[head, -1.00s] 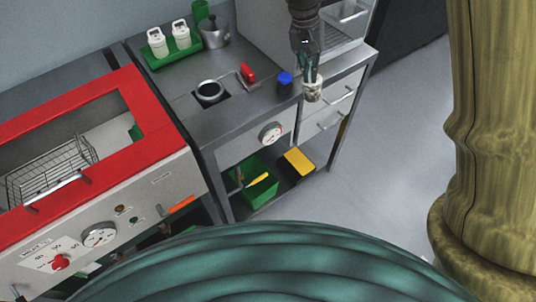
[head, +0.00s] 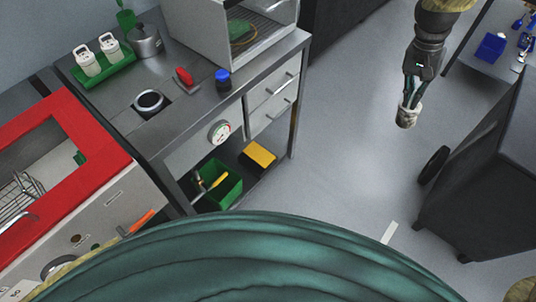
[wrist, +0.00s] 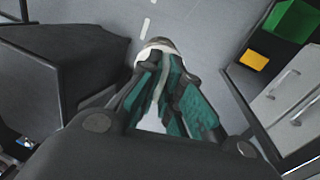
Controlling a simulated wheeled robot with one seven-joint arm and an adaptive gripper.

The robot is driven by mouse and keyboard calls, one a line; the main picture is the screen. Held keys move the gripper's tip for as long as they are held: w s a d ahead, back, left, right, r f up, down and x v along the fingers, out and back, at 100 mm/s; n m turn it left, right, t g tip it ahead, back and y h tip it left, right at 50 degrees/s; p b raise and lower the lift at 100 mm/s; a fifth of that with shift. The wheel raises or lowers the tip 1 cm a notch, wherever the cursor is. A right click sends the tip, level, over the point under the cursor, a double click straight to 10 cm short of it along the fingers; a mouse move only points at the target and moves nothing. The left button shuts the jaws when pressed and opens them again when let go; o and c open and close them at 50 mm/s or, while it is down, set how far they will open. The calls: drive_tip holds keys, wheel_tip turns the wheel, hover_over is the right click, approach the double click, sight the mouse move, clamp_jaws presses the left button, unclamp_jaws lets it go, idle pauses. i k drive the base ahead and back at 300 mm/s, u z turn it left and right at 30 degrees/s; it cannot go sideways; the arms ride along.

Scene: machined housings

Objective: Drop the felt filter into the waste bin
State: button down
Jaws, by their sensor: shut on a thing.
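My gripper (head: 412,92) hangs above the open floor, right of the steel bench. It is shut on a small whitish, mottled round piece (head: 407,119), which looks like the felt filter. In the wrist view the piece (wrist: 158,47) sits between the tips of the teal fingers (wrist: 155,72), which hide part of it. No container is clearly marked as the waste bin. A green open bin (head: 228,192) stands on the bench's lower shelf, left of and well apart from my gripper, with a yellow-handled tool in it.
A dark wheeled cabinet (head: 484,185) stands at the right. A table (head: 468,57) with a blue box (head: 491,47) is behind it. The steel bench (head: 200,108) carries a green tray (head: 104,71) and a blue-capped jar (head: 223,82). Grey floor (head: 345,140) between is clear.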

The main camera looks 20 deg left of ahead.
sight(222, 182)
drive_tip(key=z, duration=1.25)
drive_tip(key=k, duration=1.3)
drive_tip(key=u, duration=2.2)
